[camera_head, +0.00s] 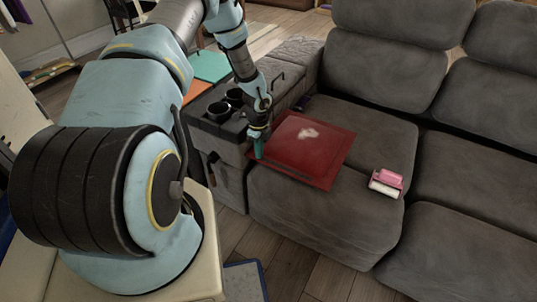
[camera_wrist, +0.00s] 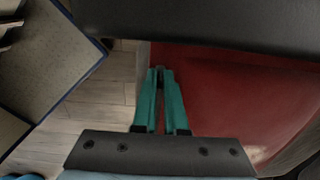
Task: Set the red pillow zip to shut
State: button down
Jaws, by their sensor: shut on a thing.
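The red pillow (camera_head: 313,165) lies flat on the left seat of the grey sofa, with a pale patch near its middle. My gripper (camera_head: 257,151) reaches down at the pillow's left edge. In the wrist view, my teal fingers (camera_wrist: 160,78) come together at their tips over the near edge of the red pillow (camera_wrist: 235,90). A small dark piece, which seems to be the zip pull (camera_wrist: 160,72), sits between the tips. The zip's track is too small to make out, so I cannot tell how far it is closed.
A pink and white object (camera_head: 386,183) lies on the sofa seat right of the pillow. The sofa armrest with dark cup holders (camera_head: 222,108) stands close left of my gripper. Wooden floor (camera_head: 290,262) is open in front of the sofa.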

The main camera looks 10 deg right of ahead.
jog(key=shift+w+a, duration=0.1)
jog(key=shift+a, duration=0.1)
jog(key=c, duration=1.2)
grip_release()
notch_tip(320, 180, up, 11)
jog(key=shift+f+b, duration=0.1)
jog(key=shift+b, duration=0.4)
jog(key=s+a+r+n+p, duration=0.1)
jog(key=s+a+r+n, duration=0.4)
jog(key=r+n, duration=0.3)
jog(key=s+a+r+n+t+p, duration=0.1)
jog(key=s+a+r+n, duration=0.4)
jog(key=a+r+n, duration=0.2)
jog(key=s+a+r+n+p, duration=0.1)
jog(key=s+a+r+n, duration=0.4)
jog(key=r+n, duration=0.5)
jog(key=shift+s+a+r+n+t, duration=0.15)
jog(key=shift+a+r, duration=0.3)
jog(key=shift+s+a+r+n+t, duration=0.15)
jog(key=shift+a+r, duration=0.25)
jog(key=shift+a, duration=0.05)
